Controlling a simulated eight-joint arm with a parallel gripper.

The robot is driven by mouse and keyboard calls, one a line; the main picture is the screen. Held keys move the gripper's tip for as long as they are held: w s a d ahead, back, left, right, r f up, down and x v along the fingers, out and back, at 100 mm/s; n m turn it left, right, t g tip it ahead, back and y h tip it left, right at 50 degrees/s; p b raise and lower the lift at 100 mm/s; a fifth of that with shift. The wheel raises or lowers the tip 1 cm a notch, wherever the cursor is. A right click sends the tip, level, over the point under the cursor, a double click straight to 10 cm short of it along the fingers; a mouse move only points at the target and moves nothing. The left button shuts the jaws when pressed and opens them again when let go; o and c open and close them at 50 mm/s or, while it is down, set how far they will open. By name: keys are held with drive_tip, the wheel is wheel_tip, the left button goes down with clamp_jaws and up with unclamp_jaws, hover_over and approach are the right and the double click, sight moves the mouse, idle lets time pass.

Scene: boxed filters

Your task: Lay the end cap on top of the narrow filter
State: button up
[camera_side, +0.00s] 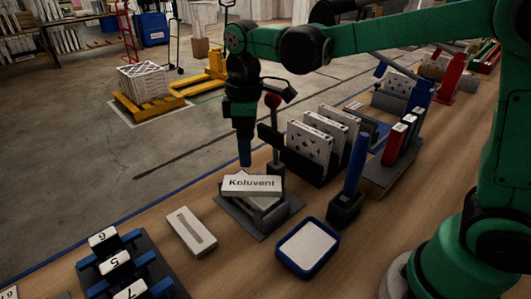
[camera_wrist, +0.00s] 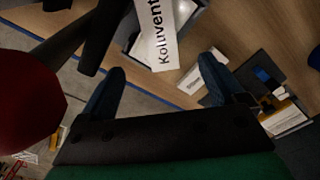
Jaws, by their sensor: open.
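A white piece lettered "Koluvent" (camera_side: 253,185) lies tilted over a pale piece on a dark grey stand (camera_side: 285,212). It also shows in the wrist view (camera_wrist: 165,35). A flat white piece with a grey slot (camera_side: 192,232) lies on the table left of the stand. White filters (camera_side: 308,150) stand upright in a black rack. I cannot tell for sure which piece is the end cap or which is the narrow filter. My gripper (camera_side: 245,163) points down just above the lettered piece, apart from it. In the wrist view its blue fingers (camera_wrist: 163,65) are spread and empty.
A red-knobbed post (camera_side: 272,103) stands close behind my gripper. A blue post (camera_side: 355,165) and a blue-rimmed tray (camera_side: 283,262) are to the right. Numbered blocks (camera_side: 115,258) sit in a rack at the lower left.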

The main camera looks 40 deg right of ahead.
drive_tip(key=shift+r, duration=1.85)
